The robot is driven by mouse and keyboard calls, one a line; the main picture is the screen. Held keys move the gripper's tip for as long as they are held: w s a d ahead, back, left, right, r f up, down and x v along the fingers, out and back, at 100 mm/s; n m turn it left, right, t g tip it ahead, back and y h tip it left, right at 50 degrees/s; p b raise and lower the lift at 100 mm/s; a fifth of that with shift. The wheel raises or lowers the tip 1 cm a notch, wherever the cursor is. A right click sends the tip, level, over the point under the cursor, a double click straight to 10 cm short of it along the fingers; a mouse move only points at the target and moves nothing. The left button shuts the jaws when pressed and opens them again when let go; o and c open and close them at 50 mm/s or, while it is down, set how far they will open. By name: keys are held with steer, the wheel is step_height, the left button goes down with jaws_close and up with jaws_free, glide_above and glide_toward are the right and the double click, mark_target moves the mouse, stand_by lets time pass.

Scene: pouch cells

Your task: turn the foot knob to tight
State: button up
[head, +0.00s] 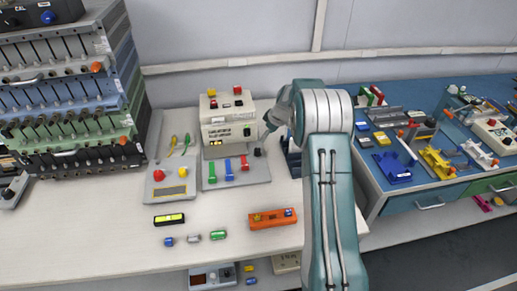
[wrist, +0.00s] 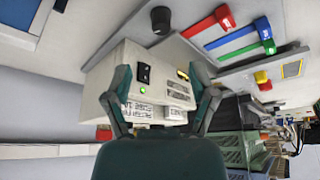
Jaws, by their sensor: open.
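A black knob (head: 257,152) stands on the grey plate (head: 253,172) at the right of the white controller box (head: 215,112). What looks like the same knob (wrist: 160,18) shows at the top of the wrist view; I cannot read any marking on it. I cannot tell for certain which is the foot knob. My gripper (wrist: 164,88) is open, its fingers spread in front of the box's side, with nothing seen between them. In the head view my gripper is partly hidden beside the box.
Red, blue and green levers (wrist: 230,38) lie near the knob. The box side has a black rocker switch (wrist: 144,73) and green light (wrist: 143,90). An orange block (head: 272,219) lies in front, racks (head: 65,95) stand left, and a blue bench (head: 400,197) is right.

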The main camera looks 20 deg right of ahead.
mark_target(258, 149)
steer(key=x, duration=1)
steer(key=shift+d, duration=0.1)
steer(key=shift+f, duration=0.25)
steer(key=shift+a, duration=0.2)
steer(key=shift+c, duration=0.4)
jaws_close()
